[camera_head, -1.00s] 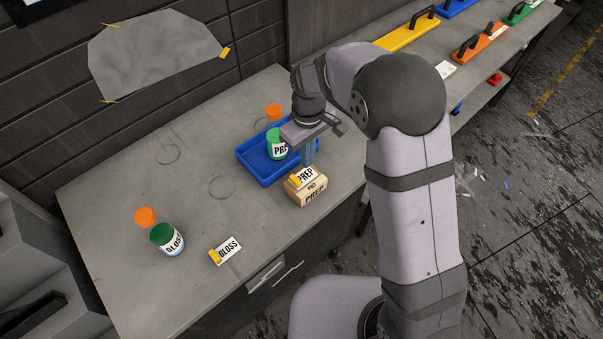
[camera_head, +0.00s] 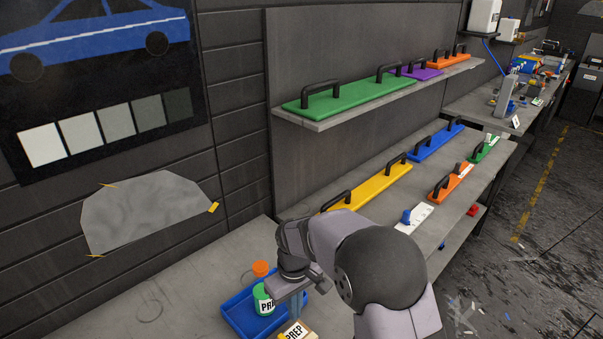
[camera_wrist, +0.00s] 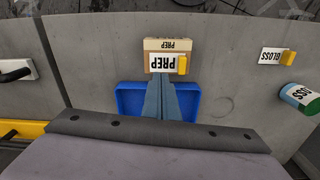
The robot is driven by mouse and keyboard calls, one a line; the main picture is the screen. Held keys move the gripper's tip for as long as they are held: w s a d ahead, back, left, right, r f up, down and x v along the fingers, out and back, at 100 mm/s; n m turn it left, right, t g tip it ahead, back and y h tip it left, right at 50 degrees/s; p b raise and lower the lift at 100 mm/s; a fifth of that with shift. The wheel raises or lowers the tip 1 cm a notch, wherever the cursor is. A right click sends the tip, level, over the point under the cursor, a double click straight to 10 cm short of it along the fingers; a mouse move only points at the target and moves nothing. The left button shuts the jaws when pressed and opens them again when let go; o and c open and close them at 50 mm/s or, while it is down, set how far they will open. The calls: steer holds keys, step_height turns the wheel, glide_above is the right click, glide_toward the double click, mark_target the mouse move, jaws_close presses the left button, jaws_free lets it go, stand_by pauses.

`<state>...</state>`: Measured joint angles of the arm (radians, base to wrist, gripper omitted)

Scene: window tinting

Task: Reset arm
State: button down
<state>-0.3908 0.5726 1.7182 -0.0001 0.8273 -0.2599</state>
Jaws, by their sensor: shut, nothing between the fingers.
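My gripper (camera_head: 303,305) is shut and empty. In the head view it is above the right side of the blue tray (camera_head: 231,312), at the bottom of the picture. In the wrist view its fingers (camera_wrist: 166,103) point over the tray (camera_wrist: 128,101) toward a wooden block (camera_wrist: 168,44) marked PREP. A white PREP card with a yellow clip (camera_wrist: 163,63) lies at the block. In the head view a green-lidded PREP bottle (camera_head: 264,298) and an orange-capped bottle (camera_head: 261,268) stand in or at the tray, partly hidden by my arm.
A GLOSS card (camera_wrist: 271,56) and a GLOSS bottle (camera_wrist: 300,97) are at the right of the wrist view. A bench with handled yellow (camera_head: 372,187), blue (camera_head: 436,143) and orange (camera_head: 451,183) boards extends behind my arm. A shelf (camera_head: 322,124) holds more boards above.

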steer(key=s+d+f+m+g, duration=0.15)
steer(key=s+d, duration=0.25)
steer(key=s, duration=0.4)
steer(key=s+d+f+m+g, duration=0.15)
steer(key=s+d, duration=0.25)
steer(key=s, duration=0.4)
steer(key=s+d+r+m+t, duration=0.2)
steer(key=d+r, duration=0.4)
steer(key=d, duration=0.3)
steer(key=shift+s+r+m+t, duration=0.35)
steer(key=shift+s+m, duration=0.3)
steer(key=shift+m, duration=0.55)
